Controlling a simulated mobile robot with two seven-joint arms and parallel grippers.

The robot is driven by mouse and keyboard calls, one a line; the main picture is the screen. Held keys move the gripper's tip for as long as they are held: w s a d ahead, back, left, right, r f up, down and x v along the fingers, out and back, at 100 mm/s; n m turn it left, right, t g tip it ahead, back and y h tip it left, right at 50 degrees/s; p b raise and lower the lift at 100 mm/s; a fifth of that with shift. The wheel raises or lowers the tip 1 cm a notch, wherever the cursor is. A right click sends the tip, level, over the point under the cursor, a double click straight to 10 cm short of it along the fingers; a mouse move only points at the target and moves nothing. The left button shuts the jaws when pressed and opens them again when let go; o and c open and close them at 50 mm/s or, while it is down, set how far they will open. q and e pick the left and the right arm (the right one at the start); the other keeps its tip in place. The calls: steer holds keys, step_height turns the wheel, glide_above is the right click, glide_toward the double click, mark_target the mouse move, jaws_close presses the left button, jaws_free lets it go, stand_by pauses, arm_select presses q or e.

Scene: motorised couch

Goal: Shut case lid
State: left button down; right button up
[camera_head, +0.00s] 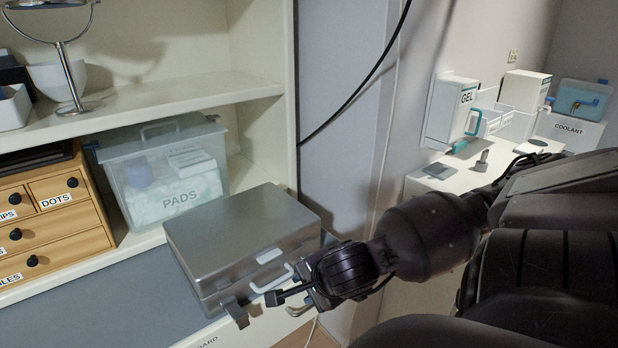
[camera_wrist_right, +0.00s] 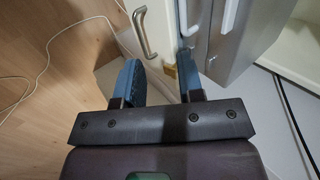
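The grey metal case (camera_head: 235,235) sits on the shelf ledge at the lower middle of the head view. Its lid lies down flat over the base; I cannot tell whether the seam is fully closed. A pale handle (camera_head: 270,283) and a hanging latch piece (camera_head: 237,313) show on its front. My right gripper (camera_head: 278,295) is at the case's front right side, close to the handle. In the right wrist view its two blue fingers (camera_wrist_right: 160,85) are apart, with nothing clearly held between them. The case (camera_wrist_right: 245,35) is beside the right finger there. My left gripper is not in view.
A clear PADS bin (camera_head: 165,175) stands behind the case, and a wooden drawer unit (camera_head: 50,215) is at its left. A white counter (camera_head: 465,175) with boxes is at the right. A metal pull handle (camera_wrist_right: 146,32) shows beyond the fingers.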

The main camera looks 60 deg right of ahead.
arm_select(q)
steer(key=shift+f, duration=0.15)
